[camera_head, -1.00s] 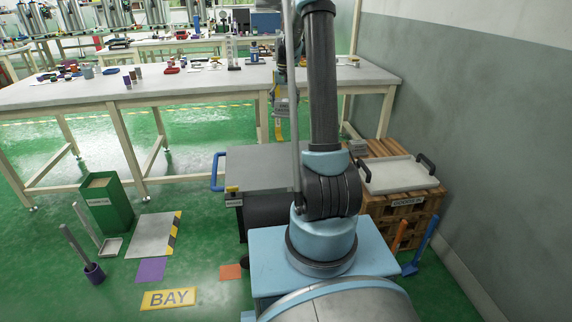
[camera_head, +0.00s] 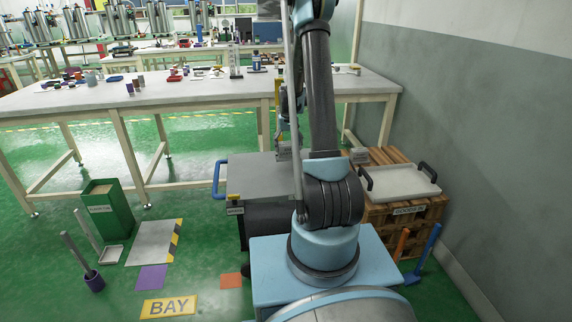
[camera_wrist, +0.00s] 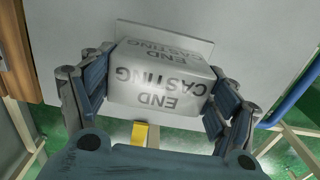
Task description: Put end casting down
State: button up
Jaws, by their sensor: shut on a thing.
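The end casting (camera_wrist: 160,85) is a pale grey block with dark END CASTING lettering, upside down in the wrist view. My gripper (camera_wrist: 160,72) is shut on it, with a finger on each side. Below it lies the grey top of a cart (camera_wrist: 75,25), with its blue handle (camera_wrist: 292,95) at the right. In the head view the cart top (camera_head: 252,178) is beside my arm, and my gripper (camera_head: 285,142) is over its far part, partly hidden by the arm. I cannot tell whether the casting touches the cart top. A thin pale plate (camera_wrist: 195,38) shows just beyond the casting.
A long workbench (camera_head: 190,96) with several small parts stands behind the cart. A white tray (camera_head: 400,182) sits on wooden pallets (camera_head: 385,216) at the right, near the wall. A green bin (camera_head: 108,208) and a BAY floor sign (camera_head: 168,307) are at the left.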

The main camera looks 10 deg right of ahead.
aim_at(288, 158)
jog(key=shift+f, duration=3.45)
jog(key=o, duration=1.5)
